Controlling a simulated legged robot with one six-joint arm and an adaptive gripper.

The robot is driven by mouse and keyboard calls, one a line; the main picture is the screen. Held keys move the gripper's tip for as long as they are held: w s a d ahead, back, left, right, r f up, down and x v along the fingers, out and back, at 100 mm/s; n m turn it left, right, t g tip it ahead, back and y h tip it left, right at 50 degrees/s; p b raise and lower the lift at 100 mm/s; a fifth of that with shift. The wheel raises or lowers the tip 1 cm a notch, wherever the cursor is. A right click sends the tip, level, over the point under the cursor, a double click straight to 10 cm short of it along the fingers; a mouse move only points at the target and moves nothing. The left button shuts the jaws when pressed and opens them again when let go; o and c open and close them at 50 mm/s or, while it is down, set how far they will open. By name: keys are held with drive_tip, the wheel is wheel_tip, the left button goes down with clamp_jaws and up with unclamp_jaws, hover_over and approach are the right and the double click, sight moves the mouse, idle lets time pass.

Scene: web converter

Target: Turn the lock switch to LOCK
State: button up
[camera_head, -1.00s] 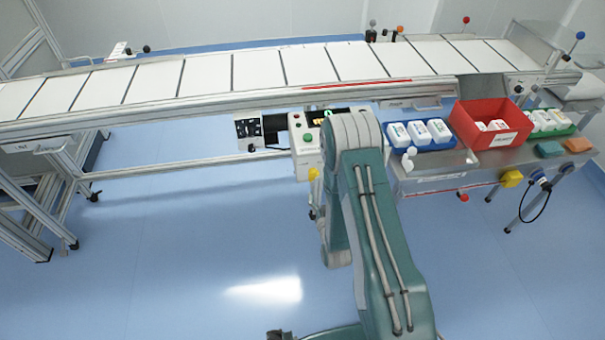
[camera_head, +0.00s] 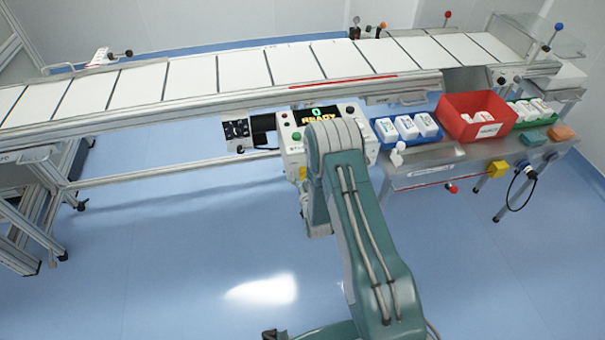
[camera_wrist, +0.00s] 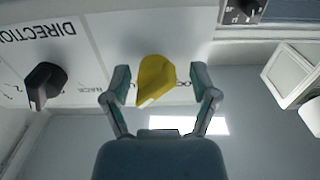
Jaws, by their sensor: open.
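The lock switch is a yellow knob (camera_wrist: 155,75) on the light panel in the wrist view, its tapered end slanting toward the lower left. My gripper (camera_wrist: 161,84) is open, with one finger on each side of the knob; I see gaps and cannot tell any contact. In the head view a small yellow part (camera_head: 302,172) shows at the control box's (camera_head: 291,150) lower left.
A black knob (camera_wrist: 45,84) under "DIRECTION" sits left of the yellow one. The box's display (camera_head: 317,115) reads "0 READY". A conveyor (camera_head: 240,75) runs behind. Right stands a bench (camera_head: 420,178) with a red bin (camera_head: 476,118) and a blue tray (camera_head: 400,140).

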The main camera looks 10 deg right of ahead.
drive_tip(key=shift+w+d, duration=0.1)
drive_tip(key=shift+d, duration=0.25)
drive_tip(key=shift+a, duration=0.2)
clamp_jaws()
drive_tip(key=shift+n, duration=0.3)
drive_tip(key=n, duration=0.3)
drive_tip(key=shift+n, duration=0.4)
drive_tip(key=n, duration=0.4)
drive_tip(key=shift+n, duration=0.3)
drive_tip(key=n, duration=0.4)
drive_tip(key=shift+f+n, duration=0.1)
drive_tip(key=shift+n, duration=2.4)
